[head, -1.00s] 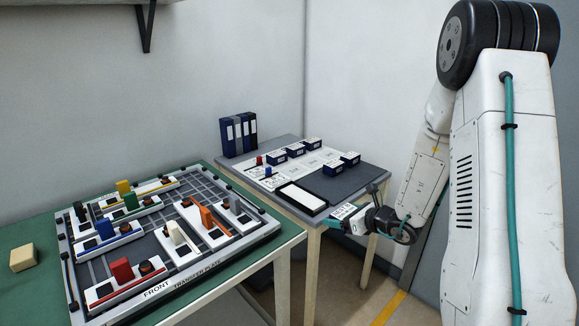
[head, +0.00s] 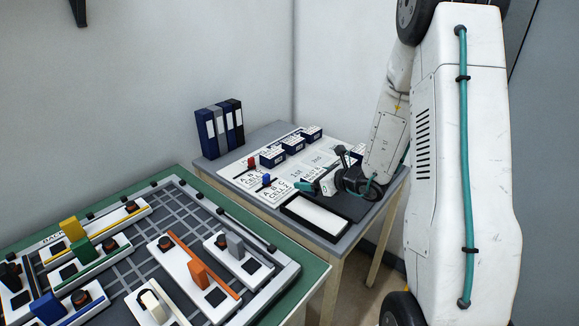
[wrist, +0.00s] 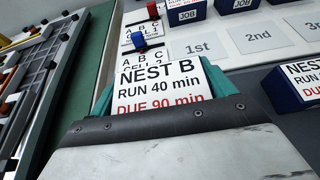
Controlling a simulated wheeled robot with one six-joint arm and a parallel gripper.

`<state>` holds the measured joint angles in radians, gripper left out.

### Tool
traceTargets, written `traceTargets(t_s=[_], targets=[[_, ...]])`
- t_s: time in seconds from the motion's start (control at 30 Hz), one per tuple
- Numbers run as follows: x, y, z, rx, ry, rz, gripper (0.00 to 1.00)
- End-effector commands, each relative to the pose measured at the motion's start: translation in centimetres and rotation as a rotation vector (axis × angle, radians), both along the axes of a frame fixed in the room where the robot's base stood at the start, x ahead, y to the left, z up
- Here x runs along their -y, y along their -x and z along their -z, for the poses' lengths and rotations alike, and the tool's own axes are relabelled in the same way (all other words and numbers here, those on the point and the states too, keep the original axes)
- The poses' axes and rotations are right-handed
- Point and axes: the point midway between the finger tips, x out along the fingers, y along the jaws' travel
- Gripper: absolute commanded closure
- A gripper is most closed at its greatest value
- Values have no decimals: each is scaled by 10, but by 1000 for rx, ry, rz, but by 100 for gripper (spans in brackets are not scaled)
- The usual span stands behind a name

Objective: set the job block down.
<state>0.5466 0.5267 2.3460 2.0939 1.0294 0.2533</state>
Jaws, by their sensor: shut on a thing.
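My gripper (head: 317,188) is over the right-hand table, behind the white-topped tray. Its teal fingers are shut on a job block (wrist: 160,80). The block's white face reads NEST B, RUN 40 min, DUE 90 min in the wrist view; its lower part is hidden by the gripper. Past the block lies a white strip with a 1st place (wrist: 200,47) and a 2nd place (wrist: 258,37). I cannot tell whether the block touches the surface below.
Other dark blue job blocks (head: 272,158) stand in a row; another (wrist: 296,88) is right of my gripper. Red (head: 251,162) and blue (head: 266,180) pegs stand on cell cards. Binders (head: 219,128) stand behind. The white-topped tray (head: 318,216) is at the front edge. The transfer plate (head: 283,262) is left.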

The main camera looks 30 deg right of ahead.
Motion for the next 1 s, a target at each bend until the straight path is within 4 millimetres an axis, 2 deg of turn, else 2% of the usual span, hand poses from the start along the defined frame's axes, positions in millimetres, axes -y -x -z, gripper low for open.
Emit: traceTargets(t_s=[0.4, 0.6, 0.8, 1.0], targets=[[9, -104, 10, 3, 2, -6, 44], [14, -144, 13, 3, 2, -4, 44], [15, -155, 18, 0, -1, -2, 44], [15, -154, 43, -2, -1, -1, 44]])
